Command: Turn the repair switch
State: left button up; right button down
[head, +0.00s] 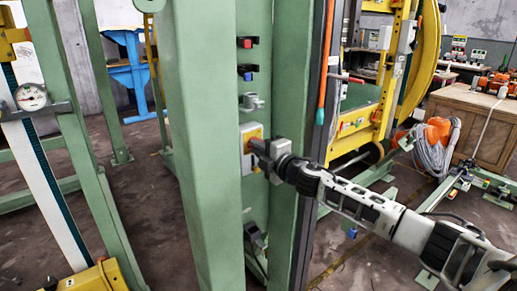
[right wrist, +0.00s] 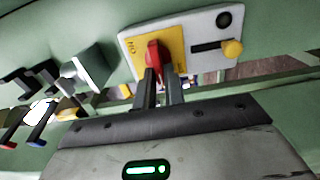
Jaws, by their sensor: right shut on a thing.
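The repair switch, a red knob (right wrist: 153,54) on a yellow plate (right wrist: 143,39), sits on a pale grey panel (right wrist: 205,22) in the right wrist view. In the head view the switch panel (head: 247,163) is on the green column, partly hidden behind my right gripper. My right gripper (head: 256,150) reaches in from the right. In the right wrist view its two fingers (right wrist: 161,88) are close together at the red knob and shut on it. The fingers cover the knob's lower part. My left gripper is not in view.
The green column (head: 205,120) stands close on the left of the switch. Red and blue handled levers (head: 246,43) and a grey fitting (head: 250,102) sit above the panel. An orange cable (head: 325,60) hangs to the right. A wooden crate (head: 470,120) stands far right.

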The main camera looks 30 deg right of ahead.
dwell(0.4)
jog(key=c, duration=1.5)
grip_release()
jog(key=shift+s, duration=0.15)
pick_arm(q)
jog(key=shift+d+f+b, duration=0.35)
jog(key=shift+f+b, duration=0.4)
jog(key=shift+b, duration=0.9)
pick_arm(e)
jog(key=shift+s+d, duration=0.2)
jog(key=shift+s, duration=2.4)
jog(key=shift+s+d, duration=0.2)
jog(key=shift+s, duration=2.4)
jog(key=shift+s+d, duration=0.2)
jog(key=shift+s, duration=2.4)
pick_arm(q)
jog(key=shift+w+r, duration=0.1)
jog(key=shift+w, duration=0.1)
pick_arm(e)
jog(key=shift+f, duration=0.1)
